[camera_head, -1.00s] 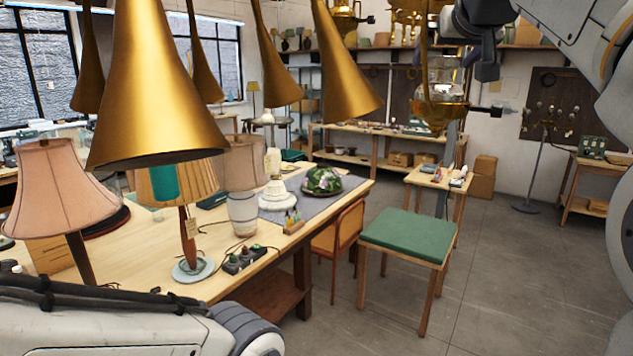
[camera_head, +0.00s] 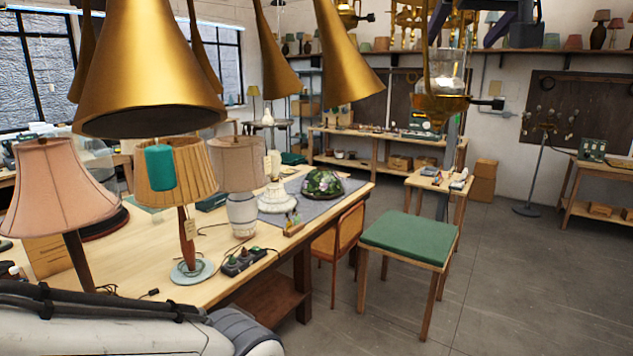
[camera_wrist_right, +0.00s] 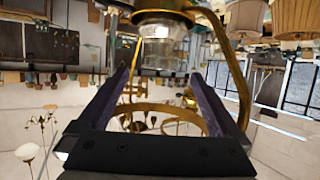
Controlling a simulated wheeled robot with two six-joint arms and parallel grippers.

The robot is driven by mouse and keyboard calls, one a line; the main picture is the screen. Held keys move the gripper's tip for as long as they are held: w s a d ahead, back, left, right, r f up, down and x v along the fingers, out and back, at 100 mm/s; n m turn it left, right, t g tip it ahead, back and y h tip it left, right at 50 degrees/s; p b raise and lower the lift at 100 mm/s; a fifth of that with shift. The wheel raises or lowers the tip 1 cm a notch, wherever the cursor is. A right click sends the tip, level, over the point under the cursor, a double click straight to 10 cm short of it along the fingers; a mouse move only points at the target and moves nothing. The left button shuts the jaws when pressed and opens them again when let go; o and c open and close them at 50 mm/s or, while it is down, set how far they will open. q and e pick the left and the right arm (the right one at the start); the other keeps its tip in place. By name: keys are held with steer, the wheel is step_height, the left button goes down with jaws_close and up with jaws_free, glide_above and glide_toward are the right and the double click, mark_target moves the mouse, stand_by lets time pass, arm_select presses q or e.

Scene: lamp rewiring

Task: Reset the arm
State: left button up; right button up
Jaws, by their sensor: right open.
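My right gripper (camera_head: 492,28) shows at the top right of the head view, partly cut off by the upper edge. Its dark purple fingers are spread beside the hanging brass and glass lantern (camera_head: 444,72). In the right wrist view the same gripper (camera_wrist_right: 158,76) is open, with nothing held between its fingers. The lantern's glass (camera_wrist_right: 162,40) shows beyond and between the fingertips; I cannot tell whether they touch it. My left forearm crosses the bottom left of the head view, and its gripper is outside the picture.
Brass cone shades (camera_head: 150,70) hang over the workbench (camera_head: 150,262), which carries several table lamps, including a pink-shaded one (camera_head: 62,185). A green-topped stool (camera_head: 408,238) stands right of the bench.

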mark_target(449, 51)
steer(key=x, duration=0.2)
steer(key=p+x, duration=0.1)
steer(key=x, duration=0.2)
steer(key=p+x, duration=0.1)
steer(key=x, duration=0.2)
steer(key=shift+w+r, duration=0.25)
steer(key=shift+r, duration=0.05)
steer(key=shift+s+r+b, duration=0.1)
steer(key=shift+r+b, duration=0.2)
steer(key=s+t+b, duration=0.1)
steer(key=b, duration=0.3)
steer(key=s+t+b, duration=0.1)
steer(key=t+b, duration=0.1)
steer(key=b, duration=0.2)
steer(key=shift+s+a+t, duration=0.15)
steer(key=shift+s+t, duration=0.15)
step_height(449, 51, up, 6)
steer(key=s+p, duration=0.2)
steer(key=s+a+r+g+p, duration=0.1)
steer(key=s+a+g+p, duration=0.1)
steer(key=s, duration=1.8)
steer(key=shift+s+a+r+g, duration=0.2)
steer(key=shift+r+g, duration=0.15)
steer(key=shift+g, duration=0.45)
